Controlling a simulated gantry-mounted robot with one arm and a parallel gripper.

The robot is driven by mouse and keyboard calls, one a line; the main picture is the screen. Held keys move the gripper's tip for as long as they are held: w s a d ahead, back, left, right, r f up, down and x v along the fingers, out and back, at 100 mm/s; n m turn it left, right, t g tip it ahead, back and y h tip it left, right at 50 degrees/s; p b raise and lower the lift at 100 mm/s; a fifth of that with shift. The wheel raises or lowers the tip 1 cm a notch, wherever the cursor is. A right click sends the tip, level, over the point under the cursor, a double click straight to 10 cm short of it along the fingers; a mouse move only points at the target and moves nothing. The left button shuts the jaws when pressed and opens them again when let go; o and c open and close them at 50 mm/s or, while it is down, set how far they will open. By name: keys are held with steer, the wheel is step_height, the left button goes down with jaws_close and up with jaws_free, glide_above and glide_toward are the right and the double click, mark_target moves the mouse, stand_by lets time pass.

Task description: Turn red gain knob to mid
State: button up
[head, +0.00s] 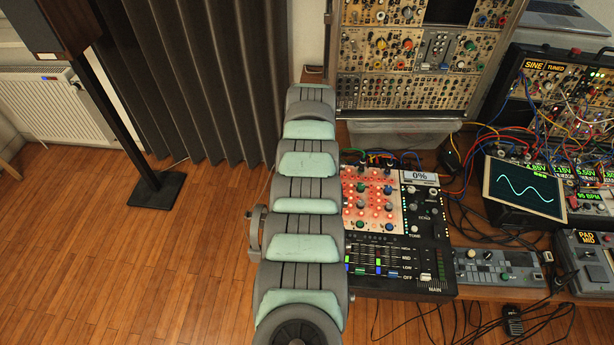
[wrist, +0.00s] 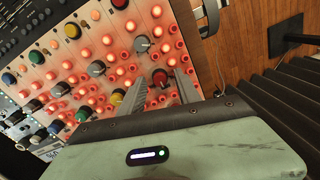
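In the wrist view a dark red knob (wrist: 160,77) stands on a panel of glowing red buttons (wrist: 118,68). My gripper (wrist: 159,80) is open, with one grey finger on each side of this knob. I cannot tell whether the fingers touch it. The knob's pointer is too small to read. In the head view the glowing panel (head: 372,206) is the left part of a black mixer, and its small display (head: 419,176) reads 0%. My arm covers the panel's left edge there and hides my gripper.
A grey knob (wrist: 142,44) and a grey-blue knob (wrist: 96,68) stand close to the fingers. Patch cables (head: 385,158) run along the mixer's back edge. A sine-wave screen (head: 524,187) and a small grey device (head: 498,267) stand to the right. Wooden floor lies open at the left.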

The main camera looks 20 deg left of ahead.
steer(key=shift+r, duration=0.1)
step_height(320, 180, up, 11)
steer(key=p, duration=0.2)
steer(key=shift+d+p, duration=0.2)
steer(key=shift+p, duration=0.15)
steer(key=shift+f, duration=0.2)
